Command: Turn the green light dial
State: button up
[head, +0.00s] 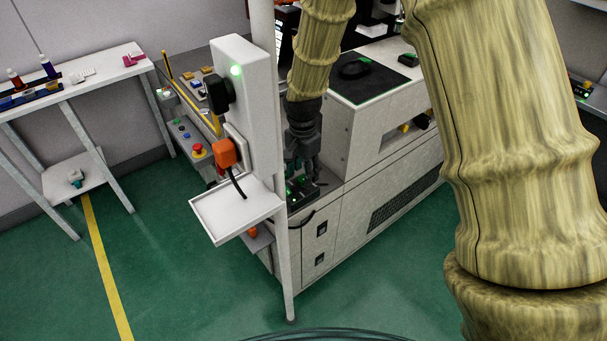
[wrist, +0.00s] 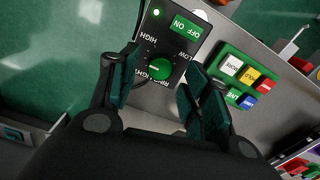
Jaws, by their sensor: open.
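The green light dial (wrist: 157,68) is a round knob with a white mark, on a black control box (wrist: 166,48) labelled HIGH, LOW and partly readable RING LIGHT. My gripper (wrist: 162,70) is open, with one dark finger to either side of the dial in the wrist view. I see no clear contact between fingers and dial. In the head view my gripper (head: 302,168) points down over the small black box (head: 306,192) on the machine's ledge; the dial itself is too small to make out there.
Beside the dial, a green ON/OFF switch (wrist: 186,26) sits on the same box. A green button panel (wrist: 243,78) with white, red, yellow and blue buttons is close by. A white post with a tray (head: 238,208) stands left of my gripper.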

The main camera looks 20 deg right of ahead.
jog(key=shift+f, duration=0.8)
jog(key=c, duration=1)
jog(key=shift+c, duration=0.2)
jog(key=shift+r+n+p, duration=0.1)
jog(key=shift+n+p, duration=0.2)
